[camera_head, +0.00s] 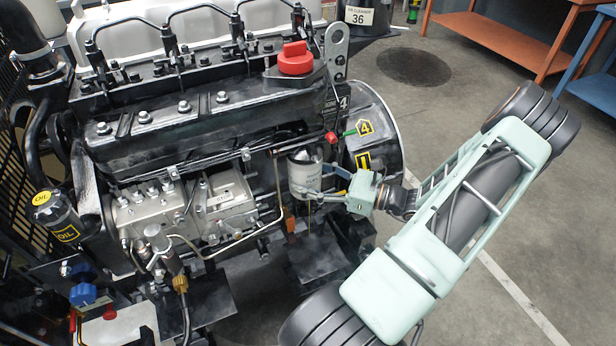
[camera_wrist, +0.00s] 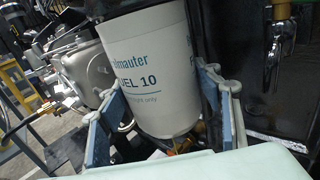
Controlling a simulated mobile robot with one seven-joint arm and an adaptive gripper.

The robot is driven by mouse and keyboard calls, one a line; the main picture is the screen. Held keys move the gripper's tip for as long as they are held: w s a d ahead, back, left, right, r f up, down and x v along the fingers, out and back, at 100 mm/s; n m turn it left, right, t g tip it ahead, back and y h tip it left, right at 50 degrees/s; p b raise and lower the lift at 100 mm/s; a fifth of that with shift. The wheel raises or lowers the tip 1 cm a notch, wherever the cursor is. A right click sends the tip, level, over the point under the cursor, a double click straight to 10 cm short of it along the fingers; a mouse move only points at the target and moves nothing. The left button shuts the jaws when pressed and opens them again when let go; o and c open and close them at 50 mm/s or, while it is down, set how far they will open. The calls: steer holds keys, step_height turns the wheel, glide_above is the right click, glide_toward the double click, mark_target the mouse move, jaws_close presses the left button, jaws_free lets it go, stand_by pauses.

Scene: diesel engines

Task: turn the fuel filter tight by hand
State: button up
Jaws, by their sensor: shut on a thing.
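The fuel filter (camera_head: 303,172) is a white canister hanging under its dark head on the side of the engine. In the wrist view the filter (camera_wrist: 150,70) fills the middle, with printed text including "EL 10" facing the camera. My gripper (camera_head: 318,194) reaches in from the right, its fingers around the lower part of the filter. In the wrist view the fingers of my gripper (camera_wrist: 165,120) lie on both sides of the filter, shut on it. The filter's far side and its upper joint are hidden.
The silver injection pump (camera_head: 185,208) and thin metal pipes are left of the filter. A red-handled lever (camera_head: 331,137) and a black round housing (camera_head: 378,115) with yellow labels are close on the right. Open floor (camera_head: 500,270) lies to the right.

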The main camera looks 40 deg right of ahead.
steer(key=shift+r+n+y, duration=0.2)
steer(key=shift+n+y, duration=0.1)
steer(key=shift+y, duration=0.1)
steer(key=o, duration=1.8)
steer(key=shift+c, duration=0.2)
steer(key=shift+f, duration=0.1)
steer(key=shift+c, duration=0.4)
steer(key=shift+s+d, duration=0.1)
steer(key=v, duration=0.4)
steer(key=shift+s+d, duration=0.2)
steer(key=shift+s, duration=0.1)
steer(key=shift+p, duration=0.3)
